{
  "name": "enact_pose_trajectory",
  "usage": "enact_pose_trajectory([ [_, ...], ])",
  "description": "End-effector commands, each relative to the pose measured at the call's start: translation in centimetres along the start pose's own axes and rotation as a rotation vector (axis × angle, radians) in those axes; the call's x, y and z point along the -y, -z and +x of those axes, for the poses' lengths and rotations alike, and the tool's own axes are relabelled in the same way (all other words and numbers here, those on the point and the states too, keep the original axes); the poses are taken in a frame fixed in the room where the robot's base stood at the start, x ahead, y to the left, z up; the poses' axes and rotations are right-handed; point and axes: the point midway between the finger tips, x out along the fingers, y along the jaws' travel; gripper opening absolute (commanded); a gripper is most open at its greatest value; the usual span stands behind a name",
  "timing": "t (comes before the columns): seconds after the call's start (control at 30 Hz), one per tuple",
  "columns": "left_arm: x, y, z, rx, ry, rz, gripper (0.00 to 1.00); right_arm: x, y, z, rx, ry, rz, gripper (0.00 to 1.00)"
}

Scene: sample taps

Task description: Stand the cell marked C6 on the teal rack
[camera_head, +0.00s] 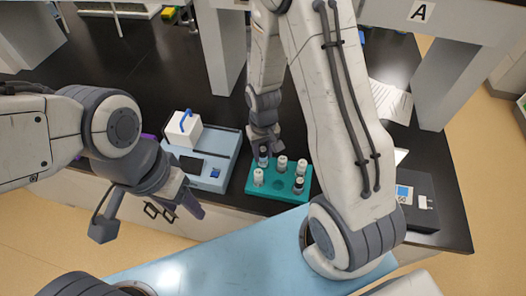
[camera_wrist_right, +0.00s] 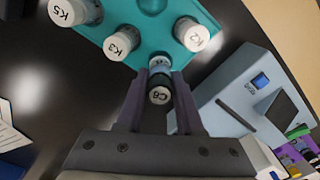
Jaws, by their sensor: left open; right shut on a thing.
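The teal rack (camera_head: 277,188) stands on the black bench and holds several capped cells. It also shows at the top of the right wrist view (camera_wrist_right: 154,37). My right gripper (camera_head: 263,150) is shut on the cell marked C6 (camera_wrist_right: 160,94), a dark cell with a label on its cap. In the head view the C6 cell (camera_head: 263,160) is at the rack's far left corner. I cannot tell whether its base is in a hole. Cells K5 (camera_wrist_right: 66,11), K3 (camera_wrist_right: 122,42) and K2 (camera_wrist_right: 193,35) stand in the rack. My left gripper (camera_head: 150,216) is open and empty, left of the rack.
A blue-grey device (camera_head: 208,160) with a dark screen stands just left of the rack. A dark box marked 50 (camera_head: 420,200) and papers (camera_head: 391,100) lie to the right. White posts and a shelf marked A (camera_head: 421,11) rise behind. A light blue surface (camera_head: 220,262) is in front.

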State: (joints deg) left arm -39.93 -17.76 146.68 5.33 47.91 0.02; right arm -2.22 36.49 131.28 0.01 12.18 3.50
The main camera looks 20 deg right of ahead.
Motion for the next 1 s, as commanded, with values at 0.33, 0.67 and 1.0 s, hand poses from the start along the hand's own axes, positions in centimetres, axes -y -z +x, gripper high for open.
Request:
enact_pose_trajectory([
  [0.33, 0.0, 0.0, 0.3, 0.0, 0.0, 0.0, 0.57, 0.0, 0.0, 0.4, 0.0, 0.0, 0.0, 0.0],
  [0.67, 0.1, -0.1, 1.1, 0.0, 0.0, 0.0, 0.57, 0.0, 0.0, 1.5, 0.0, 0.0, 0.0, 0.0],
  [1.0, 0.1, -0.1, 1.1, 0.0, 0.0, 0.0, 0.57, 0.0, 0.0, 1.4, 0.0, 0.0, 0.0, 0.0],
])
